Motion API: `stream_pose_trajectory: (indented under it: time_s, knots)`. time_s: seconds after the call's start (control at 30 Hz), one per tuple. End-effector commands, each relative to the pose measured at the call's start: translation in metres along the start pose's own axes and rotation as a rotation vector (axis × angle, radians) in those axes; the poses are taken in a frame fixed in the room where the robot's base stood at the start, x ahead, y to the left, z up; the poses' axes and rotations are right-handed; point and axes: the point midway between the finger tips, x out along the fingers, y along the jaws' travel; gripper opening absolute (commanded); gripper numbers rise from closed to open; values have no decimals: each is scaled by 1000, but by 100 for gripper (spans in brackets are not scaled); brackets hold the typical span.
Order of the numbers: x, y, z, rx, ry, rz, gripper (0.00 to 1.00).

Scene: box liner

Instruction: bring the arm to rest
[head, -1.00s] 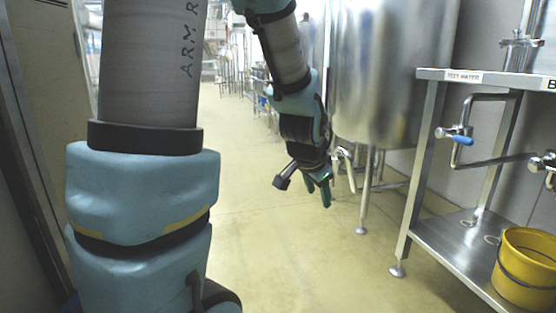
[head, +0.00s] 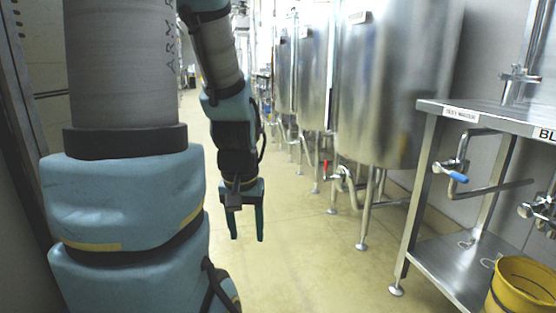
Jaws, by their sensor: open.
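My gripper (head: 246,232) hangs in mid-air left of the picture's middle, its two fingers pointing down and apart. It is open with nothing between the fingers. The floor shows behind it, and it touches nothing in view. My upper arm fills the left of the picture, and the forearm slopes down to the gripper.
A steel table (head: 487,115) with a lower shelf stands at the right. A yellow bucket (head: 523,287) sits on that shelf. Blue-handled valve piping (head: 457,176) runs between the levels. Steel tanks (head: 393,85) on legs line the right of the aisle. The floor (head: 300,260) below my gripper is clear.

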Motion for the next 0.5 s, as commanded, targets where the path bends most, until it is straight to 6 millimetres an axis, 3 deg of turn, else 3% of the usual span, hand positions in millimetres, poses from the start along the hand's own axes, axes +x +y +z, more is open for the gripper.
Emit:
stream_pose_trajectory:
  time_s: [0.03,0.5]
  knots:
    - [-31,0,-5,1,1,0,57]
    - [-180,1,-25,2,1,0,57]
